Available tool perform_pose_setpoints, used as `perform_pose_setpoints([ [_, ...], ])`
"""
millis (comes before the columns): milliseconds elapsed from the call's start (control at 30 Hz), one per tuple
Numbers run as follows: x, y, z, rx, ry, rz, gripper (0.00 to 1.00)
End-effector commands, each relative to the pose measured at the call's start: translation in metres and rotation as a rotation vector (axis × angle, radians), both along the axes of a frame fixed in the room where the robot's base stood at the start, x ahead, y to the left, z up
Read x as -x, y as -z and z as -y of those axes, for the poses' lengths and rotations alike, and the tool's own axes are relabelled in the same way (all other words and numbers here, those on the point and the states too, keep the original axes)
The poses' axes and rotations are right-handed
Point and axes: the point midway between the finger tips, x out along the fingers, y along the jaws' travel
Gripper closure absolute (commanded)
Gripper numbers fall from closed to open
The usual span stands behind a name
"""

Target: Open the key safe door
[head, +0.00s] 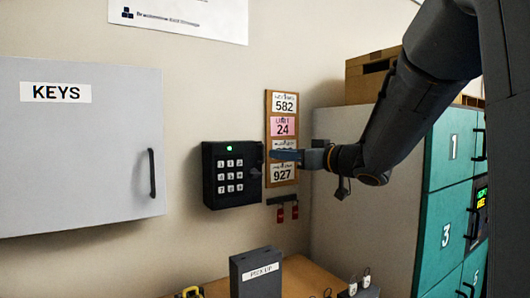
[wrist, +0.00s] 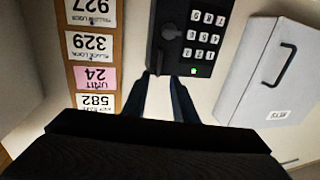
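A grey wall cabinet (head: 80,150) marked KEYS, with a black bar handle (head: 152,173) on its right side, hangs at the left of the head view; its door looks shut. It also shows at the right in the wrist view (wrist: 262,75). A black keypad box (head: 232,188) with a lit green light is on the wall right of the cabinet. My gripper (head: 276,155) is at the box's right side in the head view. Its fingers (wrist: 162,80) are apart with nothing between them.
A board with number cards (head: 282,105) hangs right of the keypad box, behind my gripper. Red tags (head: 288,212) hang below it. Teal lockers (head: 448,200) stand at the right. A dark PICK UP box (head: 256,275) and padlocks are on the table below. Wall between cabinet and keypad box is clear.

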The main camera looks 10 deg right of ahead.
Motion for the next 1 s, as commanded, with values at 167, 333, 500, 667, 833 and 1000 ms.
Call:
perform_pose_setpoints([
  [167,-0.023,0.000,-0.012,0.001,0.001,-0.002,0.75],
  [333,-0.045,0.000,-0.024,0.001,0.003,-0.002,0.75],
  [500,-0.058,0.000,-0.032,0.000,0.003,-0.001,0.75],
  [667,-0.061,0.001,-0.034,0.001,0.002,-0.002,0.75],
  [833,-0.061,0.001,-0.035,0.000,0.002,-0.001,0.75],
  [1000,-0.061,0.001,-0.035,0.000,0.002,-0.001,1.00],
])
